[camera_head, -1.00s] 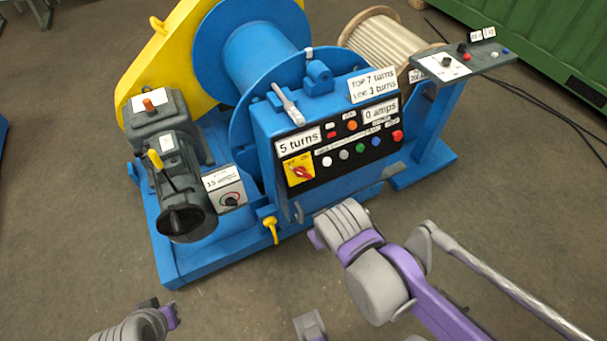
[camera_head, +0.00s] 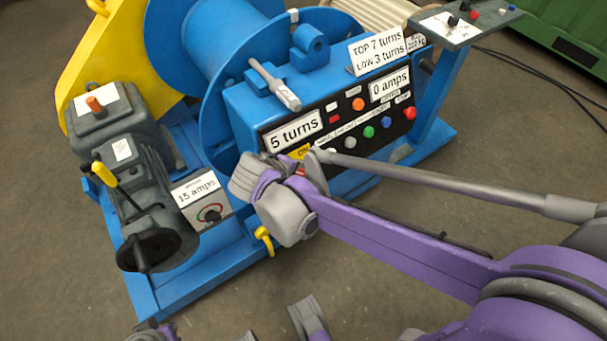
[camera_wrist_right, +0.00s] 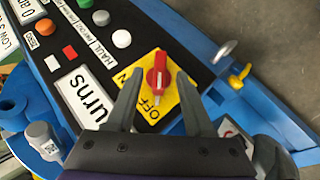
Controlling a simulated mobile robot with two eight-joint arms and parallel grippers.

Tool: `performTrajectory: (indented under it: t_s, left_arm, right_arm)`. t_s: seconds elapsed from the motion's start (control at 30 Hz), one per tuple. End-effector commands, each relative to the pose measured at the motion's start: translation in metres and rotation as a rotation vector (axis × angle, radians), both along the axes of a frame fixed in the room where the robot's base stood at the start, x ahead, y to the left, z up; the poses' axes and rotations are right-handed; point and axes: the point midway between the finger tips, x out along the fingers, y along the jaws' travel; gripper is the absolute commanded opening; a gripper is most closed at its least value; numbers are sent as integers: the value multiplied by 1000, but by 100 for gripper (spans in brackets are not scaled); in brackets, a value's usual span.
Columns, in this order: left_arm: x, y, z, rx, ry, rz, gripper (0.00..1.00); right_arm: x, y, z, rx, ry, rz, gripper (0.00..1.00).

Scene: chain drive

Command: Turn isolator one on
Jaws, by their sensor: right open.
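The isolator is a red rotary handle (camera_wrist_right: 157,78) on a yellow plate (camera_wrist_right: 132,78) marked OFF and ON. In the right wrist view the handle lies lengthwise between my right fingers, its pale-tipped end beside the word OFF. My open right gripper (camera_wrist_right: 158,76) has one finger on each side of the handle; contact cannot be told. In the head view my right gripper (camera_head: 312,165) covers most of the isolator, and only a yellow corner of the plate (camera_head: 299,153) shows.
The black panel carries coloured buttons, including a green one (camera_head: 369,132) and a red one (camera_head: 409,113), above and right of my wrist. A "5 turns" display (camera_head: 292,130) sits above the isolator. A "15 amps" box (camera_head: 199,198) and a yellow lever (camera_head: 265,239) are nearby.

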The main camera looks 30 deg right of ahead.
Motion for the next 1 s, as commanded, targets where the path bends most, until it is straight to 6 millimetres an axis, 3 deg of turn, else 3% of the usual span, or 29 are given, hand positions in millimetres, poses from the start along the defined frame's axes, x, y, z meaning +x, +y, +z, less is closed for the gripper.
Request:
performTrajectory:
  t_s: [0.03, 0.23, 0.67, 0.93, 1.0]
  left_arm:
    - [1, 0, -7, 0, 2, 0, 0]
    - [2, 0, -16, 0, 5, 0, 0]
    - [2, 0, -18, 0, 6, 0, 0]
    - [2, 0, -18, 0, 6, 0, 0]
    - [2, 0, -18, 0, 6, 0, 0]
  right_arm:
    - [3, -7, -11, 0, 0, -3, 52]
    - [12, -21, -31, 1, 0, -1, 52]
    - [14, -27, -37, 1, 0, 1, 52]
    - [14, -27, -37, 1, 0, 1, 4]
    - [14, -27, -37, 1, 0, 1, 0]
